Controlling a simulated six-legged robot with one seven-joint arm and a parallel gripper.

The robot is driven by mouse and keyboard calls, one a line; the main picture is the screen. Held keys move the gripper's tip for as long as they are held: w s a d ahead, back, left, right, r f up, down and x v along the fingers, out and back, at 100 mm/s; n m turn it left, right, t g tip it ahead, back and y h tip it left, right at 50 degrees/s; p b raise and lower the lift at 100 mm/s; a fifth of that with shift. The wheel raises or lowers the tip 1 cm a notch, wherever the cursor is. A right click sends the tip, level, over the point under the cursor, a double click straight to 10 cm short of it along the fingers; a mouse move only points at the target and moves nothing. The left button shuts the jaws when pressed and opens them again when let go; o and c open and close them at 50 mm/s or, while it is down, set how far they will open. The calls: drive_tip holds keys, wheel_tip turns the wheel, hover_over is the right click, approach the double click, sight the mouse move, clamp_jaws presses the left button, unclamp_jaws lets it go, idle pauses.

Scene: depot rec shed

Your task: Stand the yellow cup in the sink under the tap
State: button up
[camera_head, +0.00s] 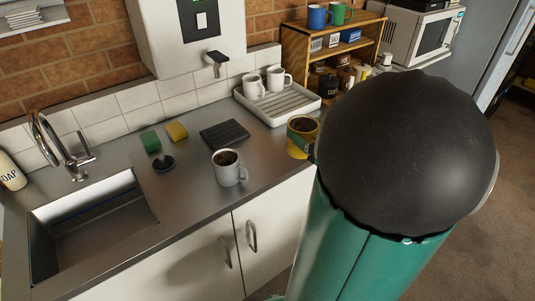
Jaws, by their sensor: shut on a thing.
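The yellow cup (296,143) is at the right of the worktop, in front of the white drying tray, with something dark brown inside. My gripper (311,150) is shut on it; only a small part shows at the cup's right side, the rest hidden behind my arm. The cup looks upright; I cannot tell whether it touches the worktop. The steel sink (98,235) is at the left end of the worktop, and no cup shows in it. The curved chrome tap (40,130) stands at its back edge.
A grey mug (229,174) with dark contents stands between cup and sink. Behind it are a black mat (224,134), a black plug (163,164), green (150,142) and yellow (177,131) sponges. White mugs stand in the tray (281,118). A wall-mounted dispenser (215,65) hangs above.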

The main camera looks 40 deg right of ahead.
drive_tip(key=shift+w+d+f, duration=0.35)
drive_tip(key=shift+w+f, duration=1.8)
drive_tip(key=shift+w, duration=0.1)
drive_tip(key=shift+w+d+f, duration=0.35)
drive_tip(key=shift+w+f, duration=1.85)
drive_tip(key=shift+w, duration=0.1)
drive_tip(key=shift+w+d+f, duration=0.35)
drive_tip(key=shift+w+f, duration=1.8)
drive_tip(key=shift+w, duration=0.1)
drive_tip(key=shift+f, duration=0.1)
drive_tip(key=o, duration=1.2)
